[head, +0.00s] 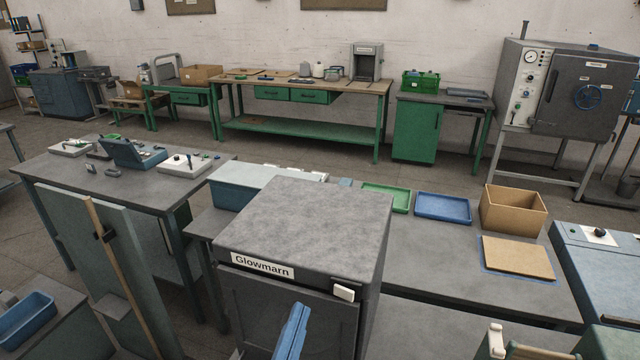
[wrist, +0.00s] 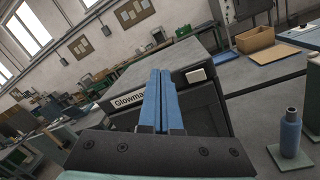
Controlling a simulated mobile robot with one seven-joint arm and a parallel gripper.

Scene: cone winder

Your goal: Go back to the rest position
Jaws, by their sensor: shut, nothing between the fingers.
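My gripper (head: 297,312) shows at the bottom of the head view as blue fingers in front of a grey box-shaped cabinet (head: 305,225) labelled Glowmarn. In the wrist view my gripper (wrist: 160,74) has its two blue fingers side by side, shut, with nothing between them. The same cabinet (wrist: 150,72) lies beyond the fingertips there, with a white switch or knob on its front right. I cannot tell whether the fingers touch the cabinet front.
Right of the cabinet, a bench holds a green tray (head: 387,197), a blue tray (head: 443,208), a cardboard box (head: 513,209) and a tan board (head: 517,258). A blue bottle-like object (wrist: 290,133) stands at right in the wrist view. A panel (head: 110,270) stands at left.

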